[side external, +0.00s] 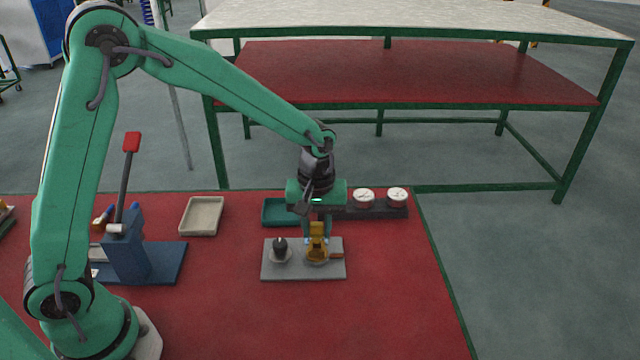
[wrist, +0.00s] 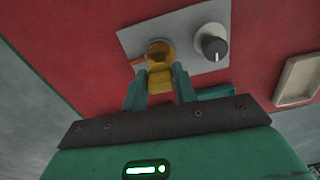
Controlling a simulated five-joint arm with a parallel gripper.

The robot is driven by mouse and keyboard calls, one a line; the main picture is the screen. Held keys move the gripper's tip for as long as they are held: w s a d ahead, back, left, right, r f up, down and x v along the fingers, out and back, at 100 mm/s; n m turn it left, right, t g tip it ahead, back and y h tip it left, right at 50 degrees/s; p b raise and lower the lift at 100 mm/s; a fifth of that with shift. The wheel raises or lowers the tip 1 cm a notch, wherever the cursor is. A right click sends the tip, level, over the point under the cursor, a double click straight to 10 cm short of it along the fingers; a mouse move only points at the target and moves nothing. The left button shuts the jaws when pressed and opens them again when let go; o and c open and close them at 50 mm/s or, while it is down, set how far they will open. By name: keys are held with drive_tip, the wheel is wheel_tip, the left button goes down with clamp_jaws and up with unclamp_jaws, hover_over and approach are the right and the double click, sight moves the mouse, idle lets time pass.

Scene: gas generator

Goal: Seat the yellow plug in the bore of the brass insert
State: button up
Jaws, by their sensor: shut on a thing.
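My gripper (side external: 317,232) points down over the grey plate (side external: 275,271) and is shut on the yellow plug (side external: 317,229). In the wrist view the plug (wrist: 160,80) sits between the two teal fingers (wrist: 161,85). The brass insert (side external: 317,257) stands on the plate directly below the plug. In the wrist view the insert's round rim (wrist: 158,47) shows just beyond the plug. The plug's lower end is at or just above the insert; I cannot tell whether it is inside the bore.
A black knob (side external: 280,245) on a pale base stands left of the insert on the plate. A beige tray (side external: 202,216), a teal tray (side external: 279,212), two white gauges (side external: 380,197) and a blue lever press (side external: 130,250) stand around. The red tabletop in front is clear.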

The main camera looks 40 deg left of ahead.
drive_tip(key=shift+f, duration=1.5)
idle(0.3)
drive_tip(key=o, duration=1.1)
drive_tip(key=shift+c, duration=0.2)
drive_tip(key=shift+r, duration=0.1)
wheel_tip(320, 180, up, 7)
drive_tip(key=shift+r, duration=0.3)
